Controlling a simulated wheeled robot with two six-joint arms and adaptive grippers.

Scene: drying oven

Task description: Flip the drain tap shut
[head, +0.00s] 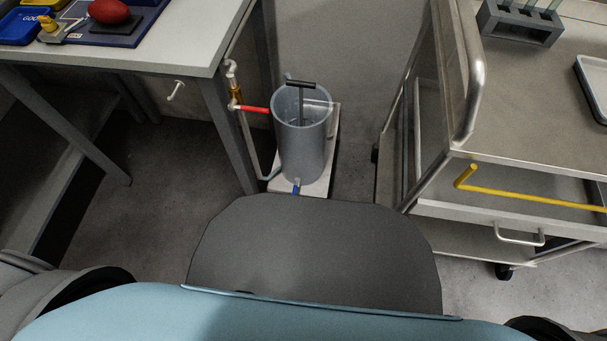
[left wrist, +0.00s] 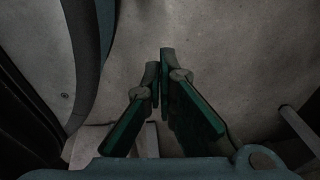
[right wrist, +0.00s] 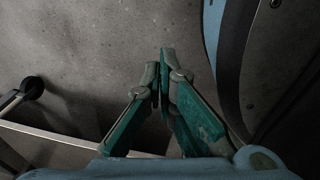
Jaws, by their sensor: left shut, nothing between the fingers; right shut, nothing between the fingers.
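The drain tap (head: 296,188) is a small tap with a blue lever, low on the front of a grey cylindrical vessel (head: 302,155) in the head view. Its lever appears to point down and forward, but it is too small to tell exactly. My left gripper (left wrist: 162,72) is shut and empty above the floor in the left wrist view. My right gripper (right wrist: 162,72) is shut and empty above the floor in the right wrist view. Neither gripper shows in the head view, and the tap shows in neither wrist view.
The vessel stands on a low pale base (head: 318,189) between a table (head: 190,50) and a steel trolley (head: 535,130). A red-handled tap (head: 256,109) on a pipe is left of the vessel.

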